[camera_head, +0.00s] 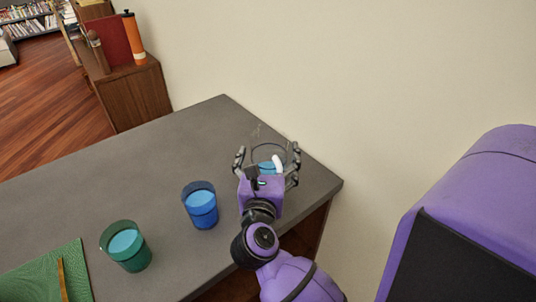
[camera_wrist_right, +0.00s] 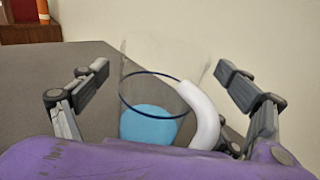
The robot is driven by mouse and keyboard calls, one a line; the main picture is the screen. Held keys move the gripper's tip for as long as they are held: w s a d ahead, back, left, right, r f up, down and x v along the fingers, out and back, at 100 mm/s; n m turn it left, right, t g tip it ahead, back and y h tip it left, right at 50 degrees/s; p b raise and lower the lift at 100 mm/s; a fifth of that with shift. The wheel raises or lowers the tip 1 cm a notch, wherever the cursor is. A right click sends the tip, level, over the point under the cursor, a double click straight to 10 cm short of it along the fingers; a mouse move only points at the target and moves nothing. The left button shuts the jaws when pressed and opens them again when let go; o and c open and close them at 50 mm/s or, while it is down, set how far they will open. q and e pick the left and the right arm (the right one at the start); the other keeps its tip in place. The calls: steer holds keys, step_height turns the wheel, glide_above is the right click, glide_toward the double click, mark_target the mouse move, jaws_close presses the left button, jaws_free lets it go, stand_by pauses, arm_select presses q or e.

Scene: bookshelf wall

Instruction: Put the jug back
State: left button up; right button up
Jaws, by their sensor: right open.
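The jug (camera_head: 268,152) is clear, with light blue liquid inside. It stands on the grey table near its right corner, partly hidden by my right gripper in the head view. In the right wrist view the jug (camera_wrist_right: 150,110) shows a dark rim band, blue liquid and a white curved handle (camera_wrist_right: 203,110) on its right side. My right gripper (camera_head: 266,160) is open, its fingers spread to either side of the jug. In the wrist view the right gripper (camera_wrist_right: 163,80) shows gaps between its fingers and the jug. My left gripper is out of view.
A blue cup (camera_head: 200,206) and a green cup (camera_head: 126,246), both with blue liquid, stand left on the grey table (camera_head: 150,165). A green mat (camera_head: 45,275) lies front left. A wooden cabinet (camera_head: 135,95) with an orange bottle (camera_head: 134,38) stands behind. A wall borders the table's far right.

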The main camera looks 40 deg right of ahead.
steer(key=shift+r, duration=0.25)
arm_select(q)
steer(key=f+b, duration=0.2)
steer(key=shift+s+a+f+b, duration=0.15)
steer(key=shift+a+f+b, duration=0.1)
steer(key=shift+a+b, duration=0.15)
arm_select(e)
steer(key=v, duration=1.2)
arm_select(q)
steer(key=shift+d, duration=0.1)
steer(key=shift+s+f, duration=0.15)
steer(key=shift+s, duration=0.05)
arm_select(e)
steer(key=shift+a+f, duration=0.1)
